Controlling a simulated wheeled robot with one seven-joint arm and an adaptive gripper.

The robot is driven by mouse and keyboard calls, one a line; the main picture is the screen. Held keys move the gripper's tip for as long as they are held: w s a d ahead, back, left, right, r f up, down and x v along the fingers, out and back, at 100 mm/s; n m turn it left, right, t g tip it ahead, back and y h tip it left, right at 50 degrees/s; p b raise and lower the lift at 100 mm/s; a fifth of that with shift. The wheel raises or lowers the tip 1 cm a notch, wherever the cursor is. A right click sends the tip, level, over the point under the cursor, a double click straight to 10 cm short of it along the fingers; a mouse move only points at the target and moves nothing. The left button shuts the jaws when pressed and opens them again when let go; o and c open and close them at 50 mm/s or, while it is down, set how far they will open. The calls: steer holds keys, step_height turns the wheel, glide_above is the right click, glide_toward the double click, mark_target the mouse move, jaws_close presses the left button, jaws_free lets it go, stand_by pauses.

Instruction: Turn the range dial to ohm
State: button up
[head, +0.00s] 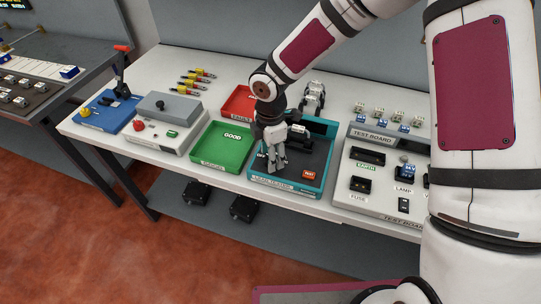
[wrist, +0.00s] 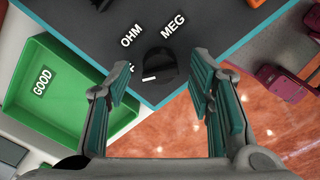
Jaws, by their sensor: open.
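The range dial (wrist: 160,66) is a black knob on the dark top of the teal-edged lead tester (head: 257,180). Its white mark lies on its lower left side and points roughly left, toward a label partly hidden by a finger. The OHM label (wrist: 131,35) is up and left of the dial, and the MEG label (wrist: 173,27) is above it. My gripper (wrist: 163,82) is open, with one finger on each side of the dial and no visible contact. In the head view my gripper (head: 276,160) hangs over the tester and hides the dial.
The green GOOD tray (head: 222,159) stands left of the tester, and the red FAULTY tray (head: 240,103) is behind it. The test board (head: 385,190) stands to the right. The bench's front edge is close.

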steer(key=shift+f, duration=0.45)
jaws_close()
steer(key=c, duration=1.1)
jaws_free()
steer(key=m, duration=0.5)
steer(key=shift+m+b, duration=0.3)
steer(key=shift+c, duration=0.2)
steer(key=m, duration=0.6)
jaws_close()
